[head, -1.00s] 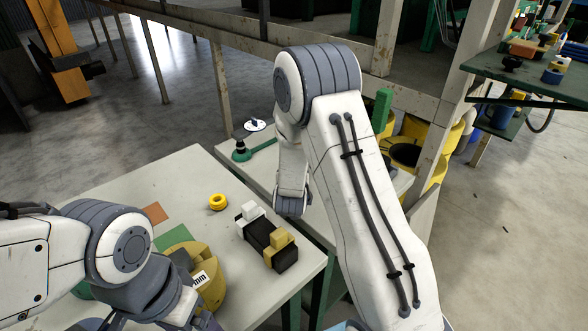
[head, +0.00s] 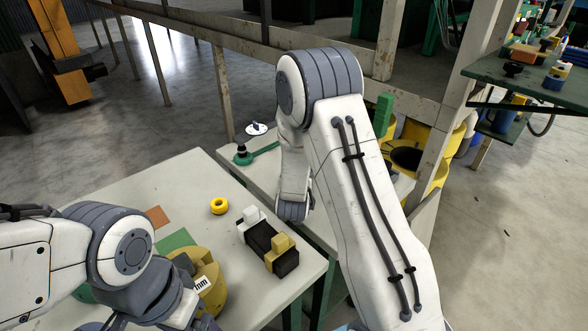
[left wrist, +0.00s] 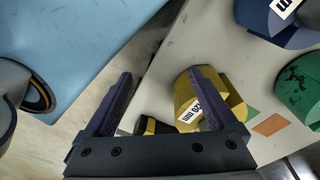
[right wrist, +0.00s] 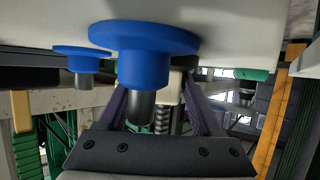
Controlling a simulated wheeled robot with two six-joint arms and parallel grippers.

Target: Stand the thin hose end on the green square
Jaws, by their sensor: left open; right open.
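I cannot pick out the thin hose end. My left gripper (left wrist: 163,74) is open and empty, its right finger overlapping the yellow coil in the picture. My right gripper (right wrist: 154,88) is open. A blue flanged part (right wrist: 145,42) with a grey stem appears between and above its fingers; contact cannot be told.
An orange square (head: 157,216) lies beside the green one. A small yellow ring (head: 219,205) and a black block (head: 262,236) with white and yellow pieces stand to the right. A second table holds a green-based object (head: 243,155).

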